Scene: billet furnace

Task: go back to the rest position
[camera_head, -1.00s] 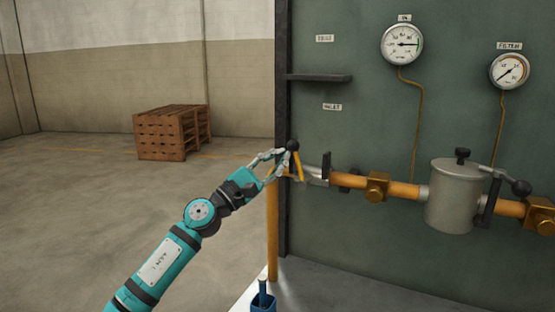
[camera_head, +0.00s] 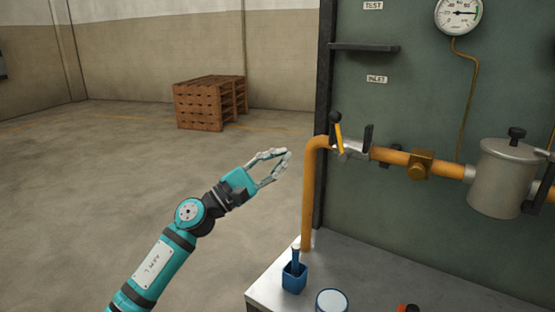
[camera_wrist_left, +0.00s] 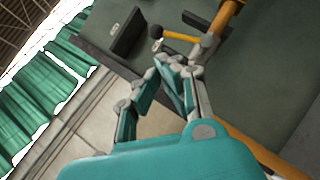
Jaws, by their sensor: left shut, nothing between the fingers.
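My left gripper (camera_head: 288,154) is shut and empty at the end of the teal arm, in the middle of the head view. It is in open air left of the orange pipe (camera_head: 309,200) and apart from the yellow valve lever with a black knob (camera_head: 338,136). In the left wrist view the gripper fingers (camera_wrist_left: 175,62) point toward the yellow lever (camera_wrist_left: 180,36). My right gripper is not in view.
A green panel (camera_head: 420,105) carries a dark shelf (camera_head: 364,47), a gauge (camera_head: 458,14) and a grey filter pot (camera_head: 502,180). A bench (camera_head: 268,287) below holds a blue cup (camera_head: 294,280) and a white round container (camera_head: 331,301). Wooden pallets (camera_head: 205,103) stand behind; the floor at left is clear.

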